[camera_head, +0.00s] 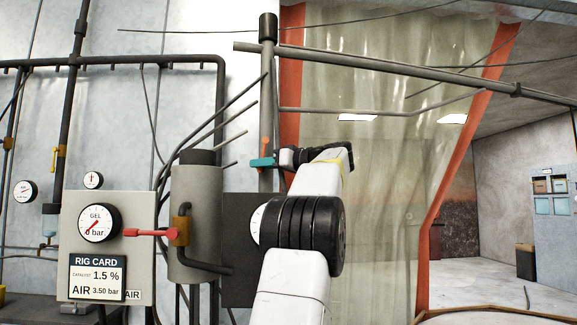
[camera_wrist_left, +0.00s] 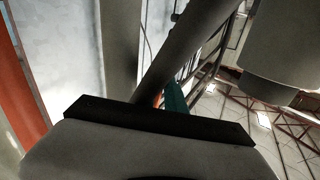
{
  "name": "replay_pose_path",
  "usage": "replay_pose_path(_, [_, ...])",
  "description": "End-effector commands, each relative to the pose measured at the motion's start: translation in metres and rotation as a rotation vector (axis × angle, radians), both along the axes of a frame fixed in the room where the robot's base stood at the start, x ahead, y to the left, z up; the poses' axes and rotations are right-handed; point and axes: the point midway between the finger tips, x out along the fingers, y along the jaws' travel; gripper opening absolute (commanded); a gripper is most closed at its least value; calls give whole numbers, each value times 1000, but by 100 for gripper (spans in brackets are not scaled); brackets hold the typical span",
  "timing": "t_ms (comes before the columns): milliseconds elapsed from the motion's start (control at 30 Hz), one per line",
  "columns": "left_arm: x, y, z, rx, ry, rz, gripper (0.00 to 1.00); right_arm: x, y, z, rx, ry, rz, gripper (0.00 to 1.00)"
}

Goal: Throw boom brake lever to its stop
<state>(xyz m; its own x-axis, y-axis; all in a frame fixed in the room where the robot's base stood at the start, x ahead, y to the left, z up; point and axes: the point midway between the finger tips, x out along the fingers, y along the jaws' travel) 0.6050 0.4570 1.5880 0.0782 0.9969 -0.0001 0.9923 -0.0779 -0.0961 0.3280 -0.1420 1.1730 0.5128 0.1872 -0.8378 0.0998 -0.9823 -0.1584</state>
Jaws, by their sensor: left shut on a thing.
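The boom brake lever appears at the mast (camera_head: 268,100) in the head view, as a small teal piece (camera_head: 262,162) with a thin orange upright part beside it (camera_head: 266,145). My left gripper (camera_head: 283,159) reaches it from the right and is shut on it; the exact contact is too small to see. In the left wrist view a teal strip (camera_wrist_left: 175,98) shows beyond the dark edge of my gripper, which hides the fingertips. My right gripper is not in view.
The boom (camera_head: 400,70) runs right from the mast top, before a translucent curtain (camera_head: 370,150) with orange edges. Left stand a grey cylinder (camera_head: 195,215), a red handle (camera_head: 150,232) and a gauge panel (camera_head: 140,270). Open floor (camera_head: 490,280) lies at right.

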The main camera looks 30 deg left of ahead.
Motion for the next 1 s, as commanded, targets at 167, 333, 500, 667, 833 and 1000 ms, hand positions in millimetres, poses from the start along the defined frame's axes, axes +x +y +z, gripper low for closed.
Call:
replay_pose_path(167, [-1, 2, 0, 36, 23, 2, 0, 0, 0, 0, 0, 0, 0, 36])
replay_pose_path(333, [-4, 6, 2, 98, 56, -1, 0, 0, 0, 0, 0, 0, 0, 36])
replay_pose_path(500, [-4, 7, 2, 110, 62, -1, 0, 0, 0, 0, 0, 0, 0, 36])
replay_pose_path(667, [-4, 7, 2, 110, 62, -1, 0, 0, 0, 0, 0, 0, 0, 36])
replay_pose_path(833, [-4, 7, 2, 108, 61, -1, 23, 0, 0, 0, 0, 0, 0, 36])
replay_pose_path(1000, [-4, 7, 2, 108, 61, -1, 23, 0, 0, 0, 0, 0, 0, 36])
